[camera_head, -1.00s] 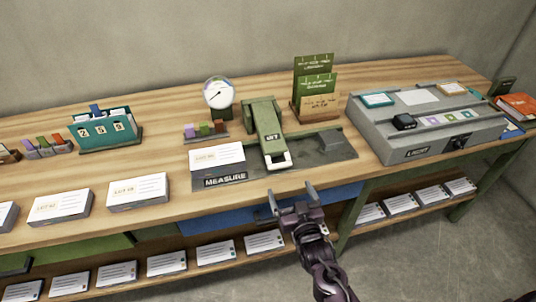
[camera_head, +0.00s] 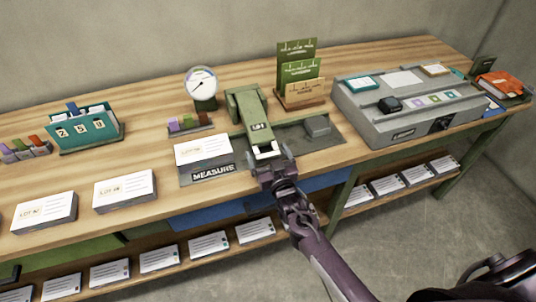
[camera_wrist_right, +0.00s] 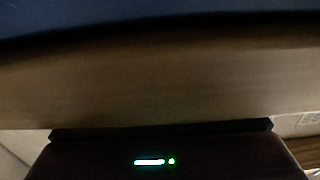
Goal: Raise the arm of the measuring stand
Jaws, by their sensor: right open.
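The measuring stand has a dark grey base (camera_head: 329,138) with a "MEASURE" label. Its green arm (camera_head: 245,103) lies low over the base and slopes toward the front. A pale U-shaped handle (camera_head: 267,153) is at the arm's front end. My right gripper (camera_head: 270,158) is open at the front edge of the stand, its fingers on either side of the handle. I cannot tell whether they touch it. My left gripper is not in view.
A dial gauge (camera_head: 202,82) and card rack (camera_head: 301,92) stand behind. A grey console (camera_head: 405,110) is right.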

